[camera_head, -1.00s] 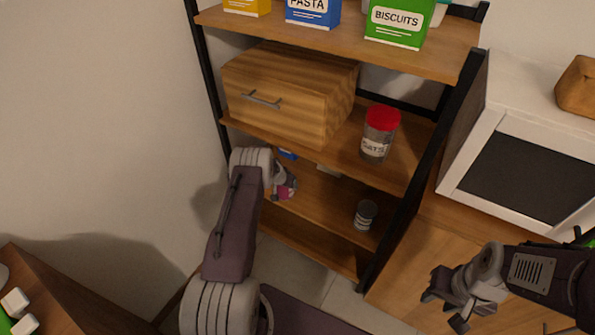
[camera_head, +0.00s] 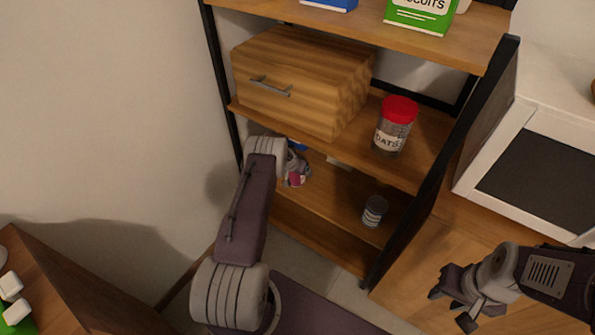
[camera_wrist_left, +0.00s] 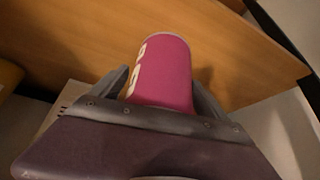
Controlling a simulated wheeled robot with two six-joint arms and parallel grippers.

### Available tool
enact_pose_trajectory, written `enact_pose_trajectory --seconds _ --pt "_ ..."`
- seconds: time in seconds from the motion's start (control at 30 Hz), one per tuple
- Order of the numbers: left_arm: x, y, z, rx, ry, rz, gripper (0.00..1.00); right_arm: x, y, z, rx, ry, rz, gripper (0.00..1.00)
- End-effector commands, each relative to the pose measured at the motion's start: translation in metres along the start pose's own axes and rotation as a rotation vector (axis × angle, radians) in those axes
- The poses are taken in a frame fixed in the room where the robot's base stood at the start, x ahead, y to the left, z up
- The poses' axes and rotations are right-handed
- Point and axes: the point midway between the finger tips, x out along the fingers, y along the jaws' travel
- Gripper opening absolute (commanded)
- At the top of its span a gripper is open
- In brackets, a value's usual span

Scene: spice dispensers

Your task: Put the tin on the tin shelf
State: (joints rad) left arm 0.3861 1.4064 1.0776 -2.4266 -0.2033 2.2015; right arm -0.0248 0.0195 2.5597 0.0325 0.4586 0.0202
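A magenta tin (camera_wrist_left: 165,75) with pale marks on its side sits between the fingers of my left gripper (camera_wrist_left: 160,90) in the left wrist view. The fingers are close along both its sides and appear shut on it. A grey striped tin (camera_head: 375,210) stands upright on that shelf, to the right. My right gripper (camera_head: 460,306) is open and empty at the lower right.
Above are a wooden drawer box (camera_head: 300,82) and a red-lidded oats jar (camera_head: 395,127), with a green biscuits box (camera_head: 420,14) on the top shelf. Black posts (camera_head: 445,165) flank the shelves. A white cabinet (camera_head: 540,130) stands right. Shelf space left of the grey tin looks clear.

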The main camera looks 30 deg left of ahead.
Motion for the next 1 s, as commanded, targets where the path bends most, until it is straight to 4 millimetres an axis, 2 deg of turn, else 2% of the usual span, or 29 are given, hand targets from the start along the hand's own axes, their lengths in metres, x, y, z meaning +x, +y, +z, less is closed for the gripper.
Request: enact_pose_trajectory --seconds 0.27,0.43,0.6,1.0 --pt "-0.001 0.000 -0.001 0.000 0.001 0.000 0.89 -0.001 0.000 0.000 0.000 0.000 0.000 0.36" --pt "-0.011 0.000 -0.003 -0.002 0.001 0.002 0.89 -0.005 0.000 0.000 0.000 0.000 0.000 0.36" --pt "-0.038 0.000 -0.003 -0.002 0.001 -0.001 0.89 -0.014 0.000 -0.001 0.000 0.000 0.000 0.36" --pt "-0.111 -0.001 -0.002 -0.001 0.001 -0.001 0.89 -0.011 0.000 -0.001 0.000 0.000 0.000 0.36"
